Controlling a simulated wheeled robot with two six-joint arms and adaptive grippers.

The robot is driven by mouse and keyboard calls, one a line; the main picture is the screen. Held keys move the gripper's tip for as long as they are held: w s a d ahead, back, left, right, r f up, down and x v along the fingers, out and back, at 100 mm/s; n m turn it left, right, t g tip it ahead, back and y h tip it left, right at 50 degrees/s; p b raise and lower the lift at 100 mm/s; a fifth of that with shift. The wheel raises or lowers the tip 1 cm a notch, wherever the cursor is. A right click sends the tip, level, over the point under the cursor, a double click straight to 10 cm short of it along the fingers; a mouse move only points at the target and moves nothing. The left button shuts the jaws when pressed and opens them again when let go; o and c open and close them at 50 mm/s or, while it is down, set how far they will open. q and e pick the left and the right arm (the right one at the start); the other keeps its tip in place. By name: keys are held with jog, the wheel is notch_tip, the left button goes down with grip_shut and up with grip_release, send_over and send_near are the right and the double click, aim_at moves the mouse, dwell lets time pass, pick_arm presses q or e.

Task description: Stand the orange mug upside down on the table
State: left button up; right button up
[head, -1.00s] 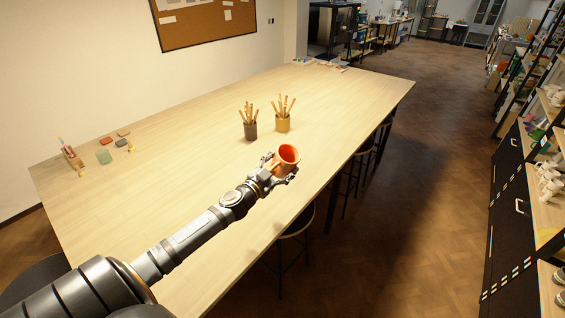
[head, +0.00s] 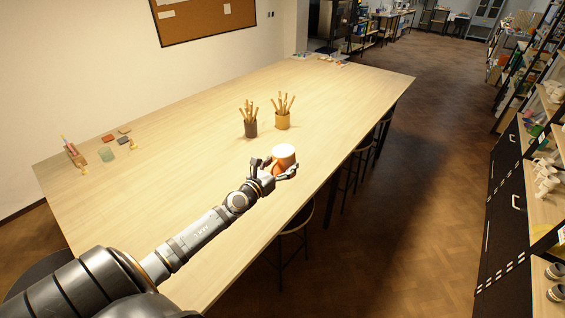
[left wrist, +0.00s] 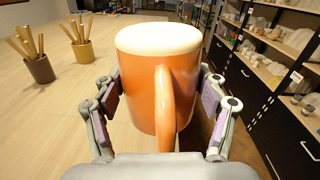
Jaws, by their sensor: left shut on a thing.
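The orange mug (head: 284,157) is between the fingers of my left gripper (head: 278,171), near the table's right edge. It is turned over, with its pale, flat base up and its mouth down. In the left wrist view the mug (left wrist: 140,85) looks roughly upright on its axis, and its handle (left wrist: 164,110) points toward the camera. The gripper's pads (left wrist: 160,98) are shut on either side of it. The mug's rim is hidden, so I cannot tell if it touches the table (head: 190,140). My right gripper is not in view.
A dark cup (head: 250,129) and a yellow cup (head: 283,121), both holding wooden tools, stand behind the mug. Small coloured pieces (head: 107,154) lie at the table's far left. Stools (head: 298,222) stand along the right edge.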

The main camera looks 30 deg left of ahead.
pick_arm(q)
jog(key=shift+m, duration=0.5)
jog(key=f+n+y+b, duration=0.1)
jog(key=f+y+b, duration=0.1)
jog(key=f, duration=0.3)
jog(key=f+n+y+b, duration=0.2)
jog(key=f+b, duration=0.1)
jog(key=f, duration=0.1)
jog(key=f+n+g+y+b, duration=0.1)
jog(key=f+y+b, duration=0.1)
jog(key=f, duration=0.3)
jog(key=shift+s+d+f+n+y+b, duration=0.2)
jog(key=shift+s+f+n+y+b, duration=0.15)
jog(key=shift+b, duration=0.35)
jog(key=shift+s+y, duration=0.1)
jog(key=shift+y, duration=0.15)
jog(key=shift+s+f, duration=0.1)
jog(key=shift+f, duration=0.1)
jog(key=shift+f+b, duration=0.75)
jog(key=shift+b, duration=0.05)
jog(key=shift+f+b, duration=0.25)
jog(key=shift+b, duration=0.05)
